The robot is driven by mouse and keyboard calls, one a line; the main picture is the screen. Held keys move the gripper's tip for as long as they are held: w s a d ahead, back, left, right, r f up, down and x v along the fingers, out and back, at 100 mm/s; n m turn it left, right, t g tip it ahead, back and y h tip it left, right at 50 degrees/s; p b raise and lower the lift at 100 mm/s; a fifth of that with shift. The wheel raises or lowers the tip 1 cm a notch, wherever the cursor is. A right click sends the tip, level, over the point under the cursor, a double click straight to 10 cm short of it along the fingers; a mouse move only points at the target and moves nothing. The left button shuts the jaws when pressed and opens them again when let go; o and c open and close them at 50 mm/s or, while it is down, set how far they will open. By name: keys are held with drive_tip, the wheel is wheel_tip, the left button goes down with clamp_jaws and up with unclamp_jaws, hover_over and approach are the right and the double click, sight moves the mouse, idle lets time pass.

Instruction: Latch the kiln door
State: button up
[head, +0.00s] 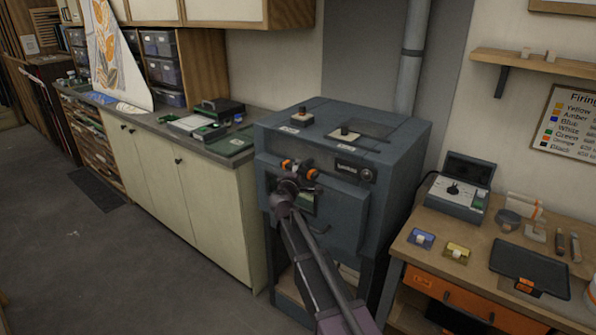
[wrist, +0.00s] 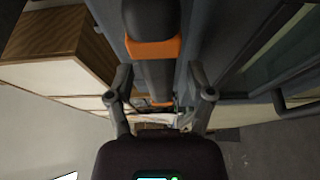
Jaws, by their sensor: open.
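The blue-grey kiln (head: 408,135) stands in the middle of the head view. Its front door (head: 347,215) has a small dark window and looks closed or nearly so; I cannot tell whether a gap is left. My gripper (head: 297,172) is at the upper part of the kiln front, beside a dark latch handle with orange bands (head: 287,165). My arm hides part of the door.
A cream cabinet counter (head: 190,205) with trays on top adjoins the kiln at left. A wooden workbench (head: 420,240) with a controller box (head: 457,195), glass pieces and tools stands at right. Two dark knobbed pieces sit on the kiln top.

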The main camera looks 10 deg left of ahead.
drive_tip(key=shift+w, duration=0.25)
clamp_jaws()
drive_tip(key=shift+d, duration=0.25)
